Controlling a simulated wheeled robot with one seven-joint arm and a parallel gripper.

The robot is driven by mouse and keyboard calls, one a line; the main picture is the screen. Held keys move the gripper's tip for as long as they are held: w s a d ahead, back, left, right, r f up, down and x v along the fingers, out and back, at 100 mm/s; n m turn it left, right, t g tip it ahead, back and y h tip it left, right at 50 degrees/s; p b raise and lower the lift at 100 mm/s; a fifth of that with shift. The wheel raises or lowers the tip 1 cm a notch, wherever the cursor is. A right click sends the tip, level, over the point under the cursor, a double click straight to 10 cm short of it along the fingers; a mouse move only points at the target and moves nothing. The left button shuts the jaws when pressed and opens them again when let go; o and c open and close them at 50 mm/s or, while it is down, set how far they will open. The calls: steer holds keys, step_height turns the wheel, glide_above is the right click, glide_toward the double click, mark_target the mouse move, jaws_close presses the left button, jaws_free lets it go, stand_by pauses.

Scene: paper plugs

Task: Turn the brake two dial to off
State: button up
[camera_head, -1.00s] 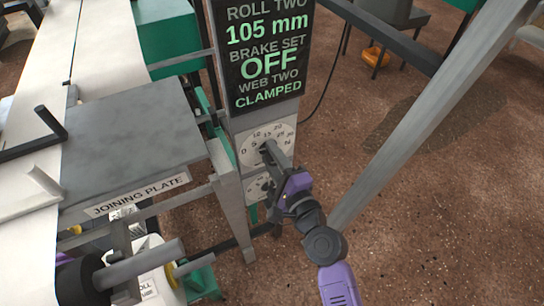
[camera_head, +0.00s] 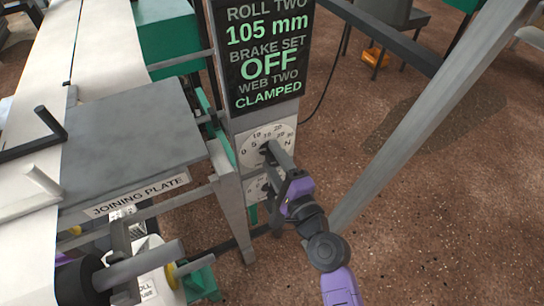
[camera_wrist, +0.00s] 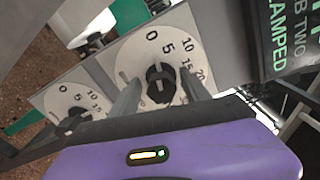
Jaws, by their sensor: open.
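The upper dial (camera_head: 252,140) is a white round face numbered from 0 to 30 N, on the grey post under the display. Its black knob (camera_wrist: 160,84) shows in the wrist view, with the pointer end up near the 0 and 5 side. My gripper (camera_head: 273,150) is at this dial. In the wrist view its two grey fingers (camera_wrist: 160,76) are open, one on each side of the knob, with gaps visible. The display (camera_head: 262,55) reads "ROLL TWO 105 mm, BRAKE SET OFF, WEB TWO CLAMPED". The dial's name label is not readable.
A second dial (camera_wrist: 68,98) with its own black knob sits below the first. The grey joining plate (camera_head: 130,145) and its frame stand close on the left. A grey slanted beam (camera_head: 430,110) runs along the right. Open floor lies between.

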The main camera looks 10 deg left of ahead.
steer(key=v, duration=0.7)
steer(key=shift+b, duration=0.3)
steer(key=shift+w, duration=0.1)
steer(key=s+d+r+n+t+h+p, duration=0.4)
steer(key=s+d+n+h, duration=0.4)
steer(key=s+d, duration=0.55)
steer(key=s+d+r+n+g+h+p, duration=0.1)
steer(key=s+d+r+n+g+p, duration=0.1)
steer(key=s, duration=0.8)
steer(key=s+d+r+n+g+h+p, duration=0.1)
steer(key=s+d+r+n+g+p, duration=0.1)
steer(key=s+d+r, duration=0.4)
steer(key=s+n+p, duration=0.1)
steer(key=s+n, duration=0.1)
steer(key=s, duration=0.2)
steer(key=shift+r+p, duration=0.25)
steer(key=shift+p, duration=0.15)
steer(key=shift+d, duration=0.1)
